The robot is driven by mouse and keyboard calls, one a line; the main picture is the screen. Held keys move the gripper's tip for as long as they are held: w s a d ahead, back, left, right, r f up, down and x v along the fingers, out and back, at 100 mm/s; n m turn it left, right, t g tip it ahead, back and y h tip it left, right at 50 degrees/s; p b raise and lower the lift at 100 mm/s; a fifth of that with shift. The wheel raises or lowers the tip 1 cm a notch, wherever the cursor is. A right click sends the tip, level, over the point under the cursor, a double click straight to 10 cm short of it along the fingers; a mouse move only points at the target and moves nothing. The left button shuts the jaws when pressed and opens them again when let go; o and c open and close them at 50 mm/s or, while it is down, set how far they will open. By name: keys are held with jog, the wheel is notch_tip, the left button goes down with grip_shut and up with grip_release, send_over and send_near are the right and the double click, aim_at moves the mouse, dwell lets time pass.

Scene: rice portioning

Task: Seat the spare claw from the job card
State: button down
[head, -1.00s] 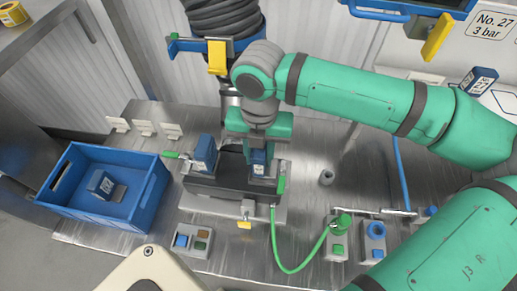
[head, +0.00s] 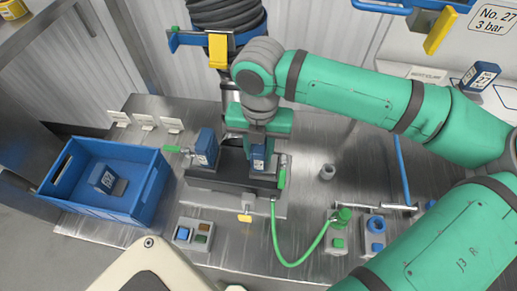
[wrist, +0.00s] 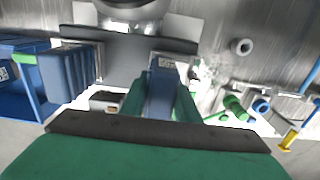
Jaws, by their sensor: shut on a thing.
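My gripper (head: 259,146) is shut on a blue claw (head: 259,160), held upright at the right end of a dark fixture bar (head: 232,178). The wrist view shows the held claw (wrist: 160,95) between my green fingers (wrist: 161,100). Whether its foot is fully down in the seat is hidden. A second blue claw (head: 205,147) stands at the left end of the bar. A third (head: 103,179) lies in the blue bin (head: 148,202). Another, marked No. 27 (head: 483,74), sits at the upper right, by the sign reading No. 27, 3 bar (head: 493,20).
Green levers flank the bar, one at the right (head: 282,178). A green hose (head: 290,262) loops to a green fitting (head: 342,216). A grey ring (head: 327,172) stands on the bench. Small white cards line the back left.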

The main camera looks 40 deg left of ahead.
jog(key=shift+f, duration=0.55)
dwell(0.8)
jog(key=c, duration=0.8)
grip_release()
jog(key=shift+r, duration=4.5)
jog(key=shift+s, duration=0.1)
